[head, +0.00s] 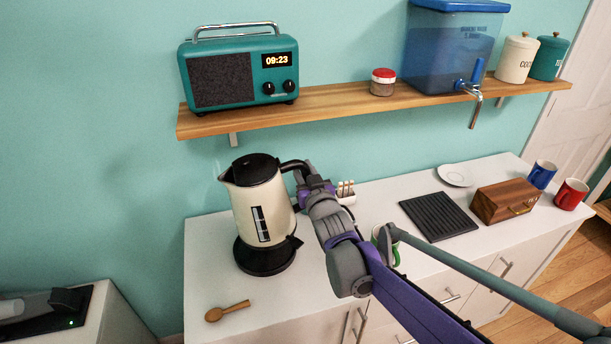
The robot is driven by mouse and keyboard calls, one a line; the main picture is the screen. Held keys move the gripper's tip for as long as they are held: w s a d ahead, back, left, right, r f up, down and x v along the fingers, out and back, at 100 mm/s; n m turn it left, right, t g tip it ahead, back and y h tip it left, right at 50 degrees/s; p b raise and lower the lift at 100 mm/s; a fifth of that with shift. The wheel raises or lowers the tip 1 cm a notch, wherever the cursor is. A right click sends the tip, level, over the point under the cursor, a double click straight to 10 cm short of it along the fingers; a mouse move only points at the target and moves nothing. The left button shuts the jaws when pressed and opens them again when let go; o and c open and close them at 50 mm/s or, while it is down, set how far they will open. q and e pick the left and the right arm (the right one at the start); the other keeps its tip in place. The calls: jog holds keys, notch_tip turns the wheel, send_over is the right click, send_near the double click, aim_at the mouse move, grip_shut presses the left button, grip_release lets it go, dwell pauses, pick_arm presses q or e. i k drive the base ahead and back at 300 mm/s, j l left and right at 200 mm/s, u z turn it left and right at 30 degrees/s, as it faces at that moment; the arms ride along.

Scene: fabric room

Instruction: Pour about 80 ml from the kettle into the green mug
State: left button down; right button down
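The cream kettle (257,204) with a black lid stands upright at the left of the white counter. It appears to rest on its black base (262,262). Its spout points left and its black handle (293,166) is on the right. My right gripper (305,178) is at the handle. Its fingers are mostly hidden, so I cannot tell whether they are shut on it. The green mug (396,255) is on the counter, mostly hidden behind my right arm. Its inside cannot be seen. My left gripper is not in view.
A wooden spoon (227,311) lies at the front left. A holder with white sticks (346,192), a black ridged tray (438,215), a white plate (455,175), a wooden box (504,201), a blue mug (541,174) and a red mug (571,194) are rightward. A shelf (335,103) hangs above.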

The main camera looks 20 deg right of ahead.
aim_at(395, 242)
jog(key=k, duration=1)
